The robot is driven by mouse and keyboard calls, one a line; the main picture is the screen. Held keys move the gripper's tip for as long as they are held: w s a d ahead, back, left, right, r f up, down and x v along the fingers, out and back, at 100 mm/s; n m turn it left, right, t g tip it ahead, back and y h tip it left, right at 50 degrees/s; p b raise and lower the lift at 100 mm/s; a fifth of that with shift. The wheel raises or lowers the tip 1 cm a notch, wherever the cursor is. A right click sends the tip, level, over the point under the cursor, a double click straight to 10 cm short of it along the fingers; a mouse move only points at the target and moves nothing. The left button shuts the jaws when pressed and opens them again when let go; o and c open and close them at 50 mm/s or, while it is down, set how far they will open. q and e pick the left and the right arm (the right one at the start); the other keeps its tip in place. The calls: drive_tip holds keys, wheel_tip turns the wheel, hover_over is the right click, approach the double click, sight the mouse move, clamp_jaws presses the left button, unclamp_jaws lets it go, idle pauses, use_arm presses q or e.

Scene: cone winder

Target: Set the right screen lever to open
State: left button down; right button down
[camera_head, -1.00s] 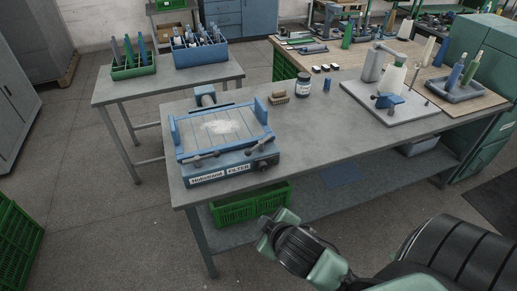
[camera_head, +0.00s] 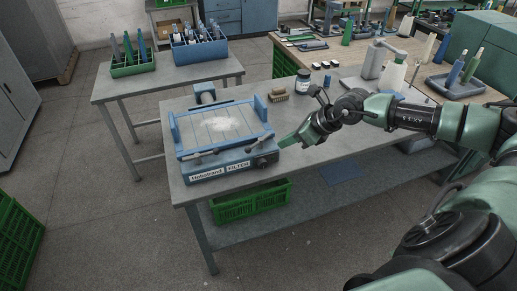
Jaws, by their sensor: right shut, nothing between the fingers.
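The blue filter unit (camera_head: 222,142) stands on the grey table, with a pale dusty patch on its screen. It has two levers at its front. The right screen lever (camera_head: 259,143) is a dark rod slanting up to the right at the front right. The left lever (camera_head: 204,154) lies at the front left. My right gripper (camera_head: 284,143) is just right of the unit, close to the right lever, shut and empty. I cannot tell if it touches the unit. My left gripper is not in view.
A brush (camera_head: 278,93) and a dark jar (camera_head: 303,79) stand behind my right gripper. My right arm covers part of the winder on the table's right. A green crate (camera_head: 250,202) sits on the shelf below.

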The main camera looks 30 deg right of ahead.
drive_tip(key=p, duration=0.4)
approach(258, 144)
drive_tip(key=w+a+f, duration=0.2)
drive_tip(key=a+f, duration=0.3)
drive_tip(key=shift+a, duration=0.3)
